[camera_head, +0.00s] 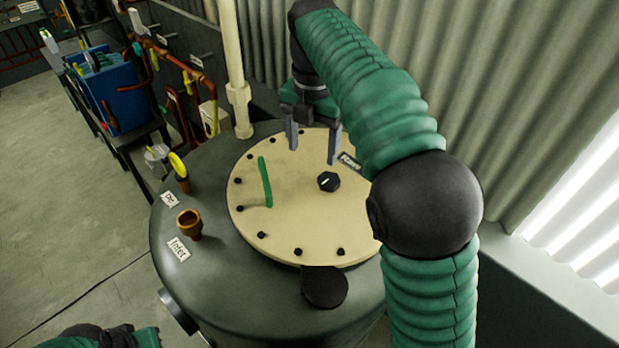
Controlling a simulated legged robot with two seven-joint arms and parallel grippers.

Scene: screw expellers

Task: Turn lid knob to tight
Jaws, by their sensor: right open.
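A small black knob (328,181) with a white mark on top sits on the cream round lid (285,232), right of its middle. The lid covers a dark grey tank (190,270). My right gripper (312,152) hangs above the far part of the lid, pointing down. Its two fingers are apart with nothing between them. The fingertips appear just behind the knob in the picture, and I cannot tell their exact height above the lid. Part of my left arm shows at the bottom left, but its gripper is out of view.
A green handle (265,182) stands on the lid left of the knob, and bolts ring the rim. A brass inlet fitting (189,223) and a yellow-handled valve (179,168) are on the left. A cream pipe (236,70) rises behind. A corrugated wall is close behind.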

